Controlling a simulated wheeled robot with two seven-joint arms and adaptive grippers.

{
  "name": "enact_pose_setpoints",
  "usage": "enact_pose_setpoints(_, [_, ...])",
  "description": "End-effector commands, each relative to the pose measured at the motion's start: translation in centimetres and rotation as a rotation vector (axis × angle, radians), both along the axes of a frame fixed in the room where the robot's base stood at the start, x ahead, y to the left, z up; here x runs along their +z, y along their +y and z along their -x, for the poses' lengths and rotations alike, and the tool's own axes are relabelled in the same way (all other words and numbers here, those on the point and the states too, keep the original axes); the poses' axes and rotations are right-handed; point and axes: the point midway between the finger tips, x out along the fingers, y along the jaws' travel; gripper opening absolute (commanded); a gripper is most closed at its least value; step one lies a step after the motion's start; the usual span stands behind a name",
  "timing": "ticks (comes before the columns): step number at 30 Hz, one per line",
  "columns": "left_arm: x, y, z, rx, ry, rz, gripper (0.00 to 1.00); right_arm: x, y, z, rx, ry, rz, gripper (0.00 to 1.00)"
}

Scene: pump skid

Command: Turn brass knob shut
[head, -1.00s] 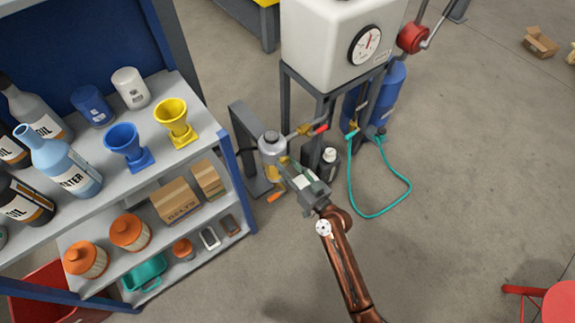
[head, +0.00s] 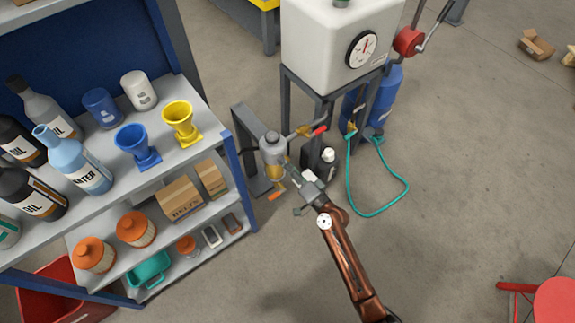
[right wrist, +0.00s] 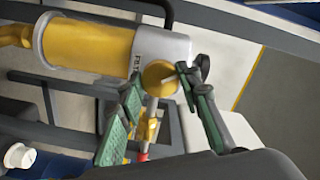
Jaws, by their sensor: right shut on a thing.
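The brass knob (right wrist: 158,77) is a round yellow disc on the side of the grey metal filter head (right wrist: 176,54), next to the yellow bowl (right wrist: 85,45) in the right wrist view. My right gripper (right wrist: 157,82) has its green-padded fingers on either side of the knob and is shut on it. In the head view, my right gripper (head: 291,168) reaches the filter unit (head: 272,146) from the lower right. The knob is too small and covered there to make out clearly. My left gripper is in neither view.
A white tank (head: 330,35) with a gauge stands on a dark frame behind the filter. A black bottle (head: 326,165) stands close behind my gripper. A shelf (head: 150,180) with bottles and funnels is at left. A teal hose (head: 402,180) lies on open floor at right.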

Motion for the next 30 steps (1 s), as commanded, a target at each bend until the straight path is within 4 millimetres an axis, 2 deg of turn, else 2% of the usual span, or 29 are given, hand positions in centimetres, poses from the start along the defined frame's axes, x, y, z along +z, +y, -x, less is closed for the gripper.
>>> enact_pose_setpoints(15, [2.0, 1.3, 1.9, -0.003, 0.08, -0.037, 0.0, 0.1, -0.2, -0.1, -0.004, 0.263, -0.365, 0.07])
enact_pose_setpoints(22, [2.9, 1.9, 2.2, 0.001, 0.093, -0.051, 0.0, 0.1, -0.2, -0.1, -0.005, 0.335, -0.465, 0.07])
enact_pose_setpoints(30, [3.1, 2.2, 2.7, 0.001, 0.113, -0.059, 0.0, 0.0, -0.3, -0.1, -0.005, 0.374, -0.517, 0.07])
